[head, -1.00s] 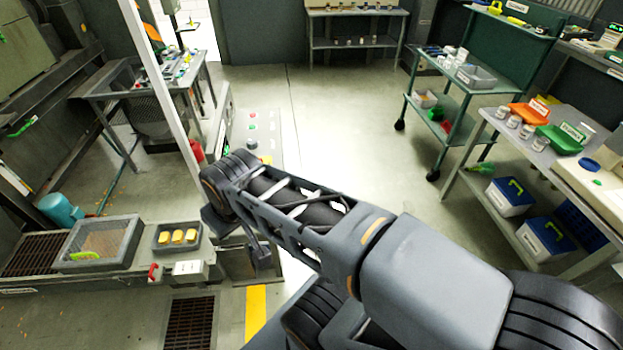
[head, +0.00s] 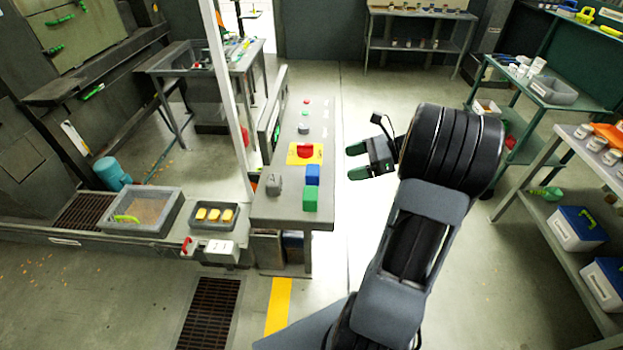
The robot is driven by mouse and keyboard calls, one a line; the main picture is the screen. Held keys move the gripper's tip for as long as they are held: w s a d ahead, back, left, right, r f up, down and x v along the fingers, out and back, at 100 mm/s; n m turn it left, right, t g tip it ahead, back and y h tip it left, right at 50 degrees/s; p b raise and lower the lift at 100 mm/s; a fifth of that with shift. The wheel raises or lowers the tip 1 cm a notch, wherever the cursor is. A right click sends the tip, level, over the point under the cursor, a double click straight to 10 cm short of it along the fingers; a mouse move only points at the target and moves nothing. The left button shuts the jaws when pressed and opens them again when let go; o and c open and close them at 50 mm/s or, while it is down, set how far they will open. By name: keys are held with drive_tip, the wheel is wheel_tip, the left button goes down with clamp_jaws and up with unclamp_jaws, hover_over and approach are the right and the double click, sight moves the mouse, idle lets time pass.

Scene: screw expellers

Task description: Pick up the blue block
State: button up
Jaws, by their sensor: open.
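The blue block (head: 312,174) stands on the narrow grey control bench (head: 262,212), close to its right edge. A green block (head: 310,198) is directly in front of it, nearer to me, and seems to touch or nearly touch it. My gripper (head: 352,161) is to the right of the blue block, beyond the bench edge. Its two green-tipped fingers point left toward the bench and are apart, with nothing between them. The height of my gripper relative to the block is hard to tell.
A red emergency button on a yellow plate (head: 292,156) lies just behind the blue block. A white post (head: 228,90) rises left of the bench. The floor right of the bench is clear.

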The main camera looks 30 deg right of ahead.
sight(309, 172)
drive_tip(key=shift+m, duration=0.3)
drive_tip(key=x, duration=0.4)
drive_tip(key=p+x, duration=0.1)
drive_tip(key=x, duration=0.3)
drive_tip(key=w+x, duration=0.1)
drive_tip(key=x, duration=0.4)
drive_tip(key=shift+d, duration=0.2)
drive_tip(key=shift+s, duration=0.1)
drive_tip(key=shift+t, duration=0.3)
drive_tip(key=c, duration=1)
drive_tip(key=shift+r, duration=0.15)
